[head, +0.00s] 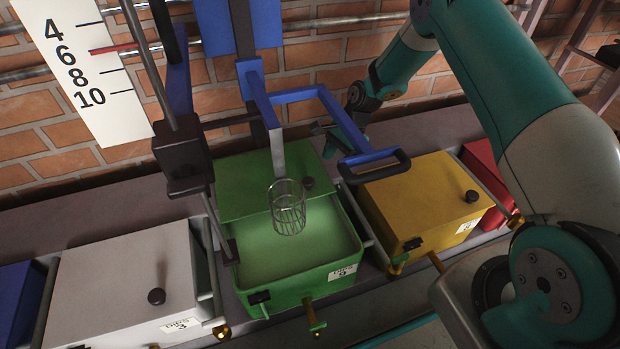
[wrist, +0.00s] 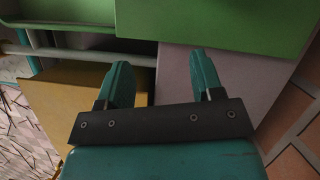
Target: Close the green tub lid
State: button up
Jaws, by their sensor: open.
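The green tub (head: 298,278) stands in the middle of the row in the head view. Its green lid (head: 245,183), with a dark knob (head: 308,183), sits back toward the wall, leaving the front of the tub uncovered. My gripper (head: 322,133) is behind and right of the lid, partly hidden by a blue frame. In the wrist view my gripper (wrist: 161,82) has its two teal fingers apart with nothing between them. A green surface (wrist: 225,22) lies beyond the fingertips.
A blue frame with a dark handle (head: 376,165) reaches over the right side. The yellow tub (head: 415,205) and red tub (head: 488,180) stand right, the white tub (head: 110,275) left. A dark post (head: 180,155) rises left of the green tub. A brick wall (head: 330,60) is behind.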

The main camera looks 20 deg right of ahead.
aim_at(309, 180)
jog(key=a, duration=0.2)
jog(key=s+a+b, duration=0.1)
jog(key=a, duration=0.2)
jog(key=s+a+b, duration=0.1)
jog(key=a, duration=0.2)
jog(key=shift+s+f, duration=0.1)
jog(key=shift+f, duration=0.05)
jog(key=shift+a+f+b, duration=0.15)
jog(key=shift+f+b, duration=0.3)
jog(key=shift+b, duration=0.25)
